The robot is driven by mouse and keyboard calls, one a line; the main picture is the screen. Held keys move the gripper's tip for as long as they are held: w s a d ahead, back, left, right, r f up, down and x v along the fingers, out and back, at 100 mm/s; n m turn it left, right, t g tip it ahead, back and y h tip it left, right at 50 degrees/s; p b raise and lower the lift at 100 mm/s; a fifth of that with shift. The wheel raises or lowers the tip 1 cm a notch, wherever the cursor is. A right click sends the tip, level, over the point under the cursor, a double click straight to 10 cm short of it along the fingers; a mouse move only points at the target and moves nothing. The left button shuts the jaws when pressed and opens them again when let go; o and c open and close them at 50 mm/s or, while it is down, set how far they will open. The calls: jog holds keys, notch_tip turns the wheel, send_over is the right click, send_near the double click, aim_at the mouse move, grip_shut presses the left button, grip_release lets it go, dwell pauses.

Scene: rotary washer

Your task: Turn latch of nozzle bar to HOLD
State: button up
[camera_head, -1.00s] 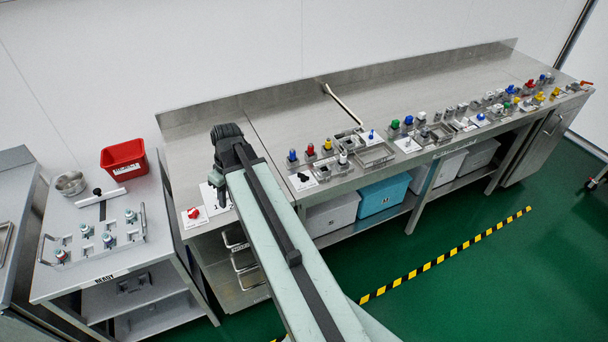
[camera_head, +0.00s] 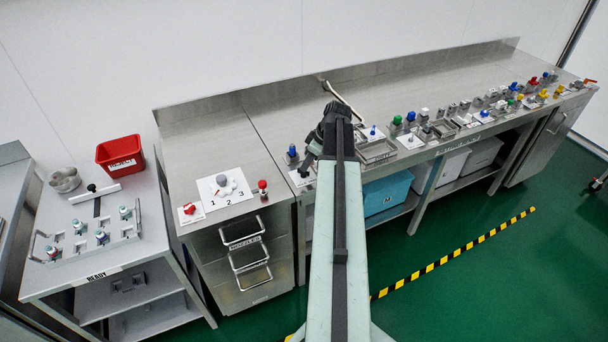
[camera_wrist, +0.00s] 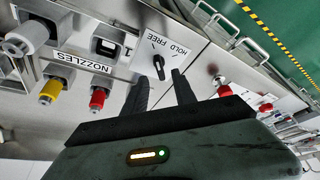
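The latch (camera_wrist: 158,66) is a black pointer knob on a white plate marked HOLD and FREE, which shows upside down in the wrist view. A NOZZLES label (camera_wrist: 83,64) is beside it, with yellow, red and grey nozzles. In the head view the latch's white plate (camera_head: 300,179) shows only in part beside my gripper. My gripper (camera_wrist: 161,79) is open. Its two black fingers point towards the plate, with the knob just beyond the gap between the tips. I cannot tell if they touch it. The pointer's exact setting is too small to read.
A cabinet with a 1-2-3 dial plate (camera_head: 223,188) and a red knob (camera_head: 190,208) stands left of my arm. Nozzles and small trays (camera_head: 376,151) line the bench's front edge to the right. The bench's back (camera_head: 285,95) is mostly clear.

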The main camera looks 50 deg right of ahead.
jog(key=b+x, duration=0.2)
jog(key=x, duration=0.2)
jog(key=shift+r, duration=0.1)
grip_shut()
jog(key=shift+s+a, duration=0.1)
jog(key=shift+a, duration=0.1)
jog(key=shift+d, duration=0.1)
